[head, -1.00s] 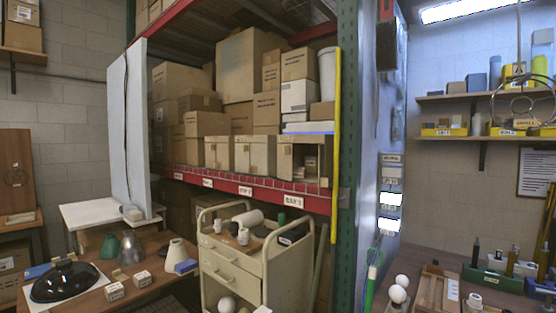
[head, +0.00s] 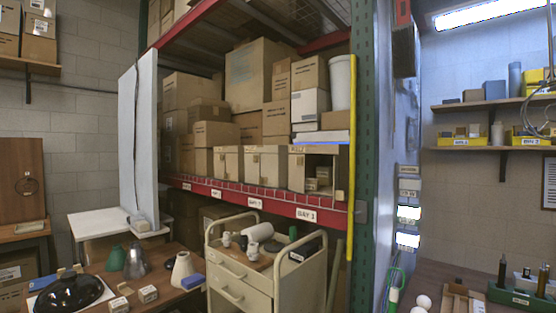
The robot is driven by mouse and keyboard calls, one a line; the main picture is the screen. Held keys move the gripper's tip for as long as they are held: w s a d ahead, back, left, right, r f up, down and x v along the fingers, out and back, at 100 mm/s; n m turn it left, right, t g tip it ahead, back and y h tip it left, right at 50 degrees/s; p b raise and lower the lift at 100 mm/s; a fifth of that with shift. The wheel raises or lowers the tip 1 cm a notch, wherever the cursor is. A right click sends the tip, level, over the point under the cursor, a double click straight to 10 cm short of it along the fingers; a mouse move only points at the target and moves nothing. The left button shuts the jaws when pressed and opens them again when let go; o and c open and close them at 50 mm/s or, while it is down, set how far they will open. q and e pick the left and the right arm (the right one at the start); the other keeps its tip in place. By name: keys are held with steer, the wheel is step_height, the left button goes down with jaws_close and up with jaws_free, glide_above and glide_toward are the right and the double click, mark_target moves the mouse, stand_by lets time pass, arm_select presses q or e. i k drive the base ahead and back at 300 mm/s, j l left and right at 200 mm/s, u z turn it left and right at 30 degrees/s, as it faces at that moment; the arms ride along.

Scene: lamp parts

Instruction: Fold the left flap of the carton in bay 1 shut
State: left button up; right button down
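Several cartons stand in a row on the red-edged shelf. The rightmost carton (head: 296,172) has an open front, with small boxes (head: 319,180) inside. A narrow upright panel shows at the right side of its opening; I cannot tell for sure which panel is a flap. The cartons to its left, one (head: 266,168) in the middle and one (head: 228,162) further left, look closed in front. Neither of my grippers is in view.
A cream cart (head: 240,285) with small items on top stands before the shelf. A wooden table (head: 185,298) with lamp shades is at the left. A yellow post (head: 351,160) and green upright (head: 368,120) bound the shelf's right side. A workbench (head: 410,290) is at the right.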

mark_target(297, 162)
steer(key=i+u, duration=0.35)
steer(key=u, duration=0.15)
steer(key=i+u, duration=0.35)
steer(key=u, duration=0.15)
